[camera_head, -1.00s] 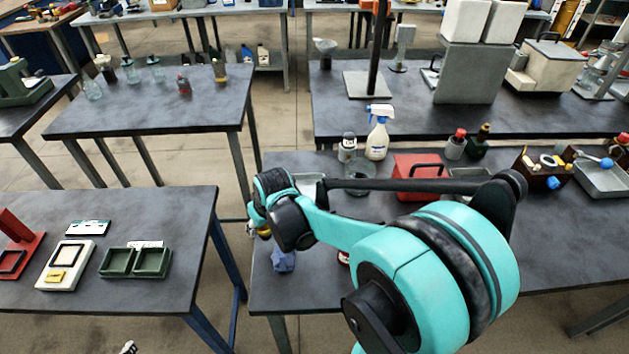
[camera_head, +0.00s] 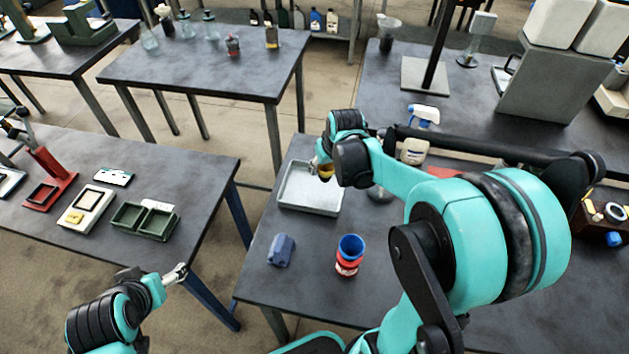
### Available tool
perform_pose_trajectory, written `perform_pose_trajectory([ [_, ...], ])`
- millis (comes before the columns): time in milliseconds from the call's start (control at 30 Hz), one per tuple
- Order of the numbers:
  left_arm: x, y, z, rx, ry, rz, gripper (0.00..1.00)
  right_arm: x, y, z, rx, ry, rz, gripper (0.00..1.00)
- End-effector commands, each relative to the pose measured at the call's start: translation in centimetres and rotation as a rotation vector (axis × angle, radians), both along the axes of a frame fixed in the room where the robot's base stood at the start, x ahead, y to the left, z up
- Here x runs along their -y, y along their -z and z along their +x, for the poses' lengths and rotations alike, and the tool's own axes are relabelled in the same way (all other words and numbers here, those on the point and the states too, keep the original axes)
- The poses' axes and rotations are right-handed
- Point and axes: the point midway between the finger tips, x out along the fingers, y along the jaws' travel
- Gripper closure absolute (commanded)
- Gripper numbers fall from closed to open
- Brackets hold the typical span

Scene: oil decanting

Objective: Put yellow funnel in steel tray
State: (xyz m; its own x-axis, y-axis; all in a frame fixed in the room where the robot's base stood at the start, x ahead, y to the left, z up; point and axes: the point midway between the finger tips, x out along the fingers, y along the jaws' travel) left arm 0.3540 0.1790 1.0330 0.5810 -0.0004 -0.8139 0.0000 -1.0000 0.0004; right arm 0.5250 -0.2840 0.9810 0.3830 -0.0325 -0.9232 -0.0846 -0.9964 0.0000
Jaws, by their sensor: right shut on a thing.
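The steel tray (camera_head: 300,206) is a shallow silvery rectangle near the left edge of the middle bench. My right gripper (camera_head: 322,166) is at the tray's far right part, mostly hidden behind its own wrist. It is shut on a small yellow piece, the yellow funnel (camera_head: 325,172), of which only a bit shows. The funnel appears over the tray; I cannot tell whether it touches the tray floor. My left gripper (camera_head: 177,275) is at the lower left, away from the tray, over the gap by the left bench; its jaws are too small to read.
A blue and red cup (camera_head: 349,254) and a blue cloth-like lump (camera_head: 282,250) are on the bench in front of the tray. A spray bottle (camera_head: 416,141) stands behind my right arm. The left bench holds a white scale (camera_head: 86,206) and green trays (camera_head: 145,220).

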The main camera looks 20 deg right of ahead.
Motion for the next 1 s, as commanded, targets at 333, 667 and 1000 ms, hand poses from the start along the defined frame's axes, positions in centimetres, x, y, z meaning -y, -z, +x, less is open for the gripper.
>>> perform_pose_trajectory([
  [333, 0.0, 1.5, 0.0, 0.0, 0.0, 0.0, 0.23, -2.7, 2.6, 2.5, 0.0, 0.001, -0.001, 0.73],
  [667, 0.0, 3.4, 0.0, 0.0, 0.0, 0.0, 0.23, -2.7, 6.4, 2.5, 0.0, 0.001, -0.001, 0.73],
  [1000, 0.0, 3.5, 0.0, 0.0, 0.0, 0.0, 0.23, -2.7, 6.6, 2.5, 0.0, 0.001, 0.0, 0.49],
])
